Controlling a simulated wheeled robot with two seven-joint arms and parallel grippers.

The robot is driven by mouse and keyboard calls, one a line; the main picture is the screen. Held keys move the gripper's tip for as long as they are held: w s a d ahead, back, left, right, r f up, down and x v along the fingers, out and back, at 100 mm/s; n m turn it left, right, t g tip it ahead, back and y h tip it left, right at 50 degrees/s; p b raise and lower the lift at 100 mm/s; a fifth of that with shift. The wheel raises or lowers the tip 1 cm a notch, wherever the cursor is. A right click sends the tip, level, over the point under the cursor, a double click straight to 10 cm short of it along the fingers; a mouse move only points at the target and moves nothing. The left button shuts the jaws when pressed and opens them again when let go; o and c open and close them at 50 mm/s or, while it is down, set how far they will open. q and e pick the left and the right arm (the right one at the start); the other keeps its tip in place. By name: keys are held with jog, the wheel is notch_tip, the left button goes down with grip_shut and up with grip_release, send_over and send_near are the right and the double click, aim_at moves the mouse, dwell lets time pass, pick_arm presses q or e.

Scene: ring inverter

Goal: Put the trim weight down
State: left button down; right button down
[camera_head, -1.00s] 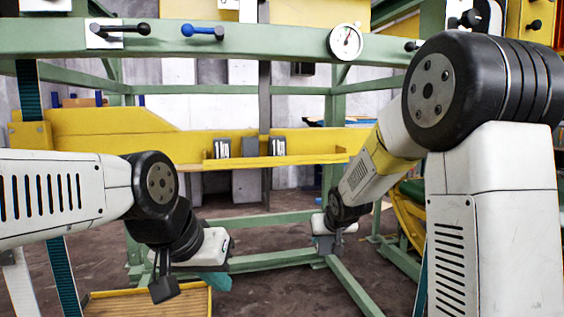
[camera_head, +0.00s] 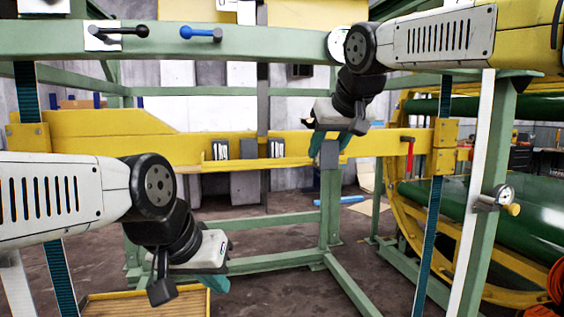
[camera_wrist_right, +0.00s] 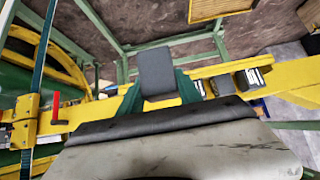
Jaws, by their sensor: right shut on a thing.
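The trim weight, a dark grey block (camera_head: 329,153), hangs upright from my right gripper (camera_head: 328,138) in the head view, in front of the right end of the yellow ledge (camera_head: 243,163). In the right wrist view the block (camera_wrist_right: 155,70) sits between the two teal fingers of the gripper (camera_wrist_right: 158,92), which is shut on it. Whether the block touches the ledge cannot be told.
A green beam (camera_head: 260,48) with a black handle (camera_head: 122,31) and a blue handle (camera_head: 202,33) crosses above. A red lever (camera_head: 409,152) and a gauge (camera_head: 504,194) are at right. A slatted yellow-edged platform (camera_head: 140,303) lies below my left gripper. The ledge has bare room between blocks.

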jog(key=shift+r, duration=0.4)
jog(key=w+a, duration=0.1)
jog(key=w, duration=0.4)
jog(key=w+a, duration=0.2)
jog(key=w, duration=0.4)
jog(key=w+a, duration=0.2)
jog(key=w, duration=0.3)
jog(key=shift+w+a, duration=0.2)
jog(key=shift+w, duration=0.1)
jog(key=shift+f, duration=0.75)
